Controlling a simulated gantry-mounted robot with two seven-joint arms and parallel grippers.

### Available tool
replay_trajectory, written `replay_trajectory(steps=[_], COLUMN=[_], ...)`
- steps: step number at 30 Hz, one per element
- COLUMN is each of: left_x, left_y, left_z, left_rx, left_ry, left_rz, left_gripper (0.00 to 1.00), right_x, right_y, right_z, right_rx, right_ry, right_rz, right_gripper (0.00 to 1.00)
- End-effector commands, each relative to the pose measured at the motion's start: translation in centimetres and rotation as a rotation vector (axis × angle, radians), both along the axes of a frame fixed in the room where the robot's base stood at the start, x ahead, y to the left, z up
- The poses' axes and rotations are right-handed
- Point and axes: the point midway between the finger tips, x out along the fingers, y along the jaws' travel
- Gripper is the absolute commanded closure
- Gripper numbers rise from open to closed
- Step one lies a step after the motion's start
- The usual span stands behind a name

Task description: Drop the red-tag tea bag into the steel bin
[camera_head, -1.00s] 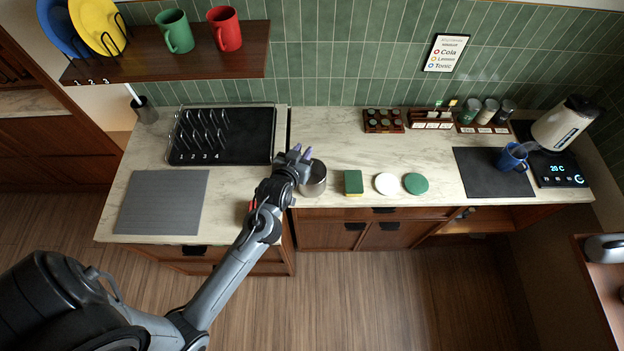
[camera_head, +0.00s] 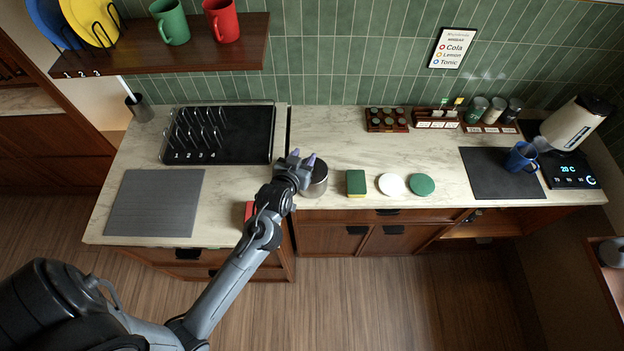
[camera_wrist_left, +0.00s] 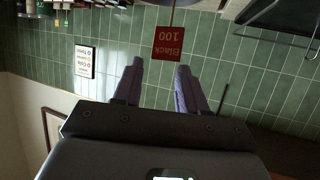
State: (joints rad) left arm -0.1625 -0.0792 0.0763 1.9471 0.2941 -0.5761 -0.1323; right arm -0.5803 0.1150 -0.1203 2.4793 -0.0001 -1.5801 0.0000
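The steel bin (camera_head: 319,180) is a small round metal pot near the counter's front edge, partly hidden by my left gripper (camera_head: 302,158). That gripper is above and just left of the bin's rim in the head view. Its purple fingertips stand apart, as they do in the left wrist view (camera_wrist_left: 160,66). The red tag of the tea bag (camera_wrist_left: 168,43), lettered "Black 100" and upside down, is just past the fingertips there. A thin string runs from it to the picture's top; the bag itself is not visible. The tag is clear of the left-hand finger and close to the right-hand one. My right gripper is not in view.
A green-yellow sponge (camera_head: 356,183), a white disc (camera_head: 391,185) and a green disc (camera_head: 422,185) lie right of the bin. A black dish rack (camera_head: 240,135) stands to the left. A red object (camera_head: 249,210) is partly hidden behind my arm. The counter behind the bin is clear.

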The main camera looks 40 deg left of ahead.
Motion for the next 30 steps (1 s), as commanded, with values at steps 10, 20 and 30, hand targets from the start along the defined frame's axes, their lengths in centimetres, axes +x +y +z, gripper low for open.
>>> replay_trajectory(steps=[10, 20, 30], left_x=[0.0, -2.8, -7.7], left_y=[0.0, -0.9, -2.6], left_z=[0.0, 1.1, 3.3], left_rx=[0.0, -0.001, -0.002], left_ry=[0.0, 0.002, 0.0], left_rz=[0.0, -0.001, 0.0], left_gripper=[0.46, 0.46, 0.46], right_x=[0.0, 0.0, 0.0], right_y=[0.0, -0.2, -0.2], right_z=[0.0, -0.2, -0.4], right_rx=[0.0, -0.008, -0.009], right_ry=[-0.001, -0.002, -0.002], right_rz=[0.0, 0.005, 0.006], right_gripper=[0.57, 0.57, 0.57])
